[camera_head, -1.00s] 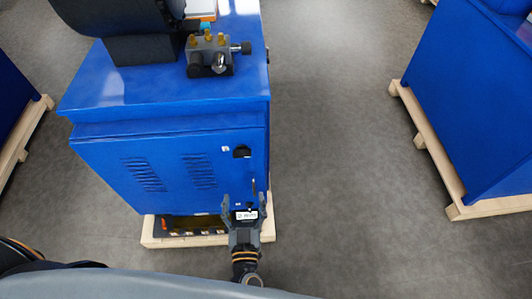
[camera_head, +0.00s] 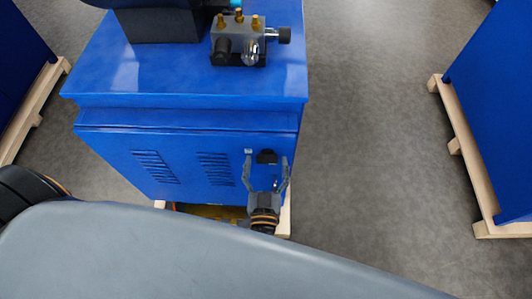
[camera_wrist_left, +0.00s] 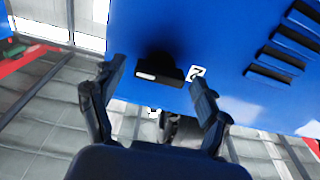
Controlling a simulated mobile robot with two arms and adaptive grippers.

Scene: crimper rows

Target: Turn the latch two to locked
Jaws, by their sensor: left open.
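The latch (camera_head: 266,157) is a small dark fitting near the top right of the blue cabinet's front door (camera_head: 180,150). A small white label (camera_head: 249,152) sits just left of it. In the left wrist view the latch (camera_wrist_left: 165,70) is black with a pale bar on it, and the label (camera_wrist_left: 197,74) reads 2. My left gripper (camera_head: 267,160) is open and empty in front of the door, its fingers either side of the latch in the picture. The wrist view shows its fingertips (camera_wrist_left: 159,70) flanking the latch; I cannot tell whether they touch the door. My right gripper is not in view.
A grey valve block with brass fittings (camera_head: 238,38) stands on the cabinet top (camera_head: 180,75). The cabinet rests on a wooden pallet (camera_head: 286,215). Another blue cabinet on a pallet (camera_head: 463,160) is at right, with clear grey floor (camera_head: 370,120) between.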

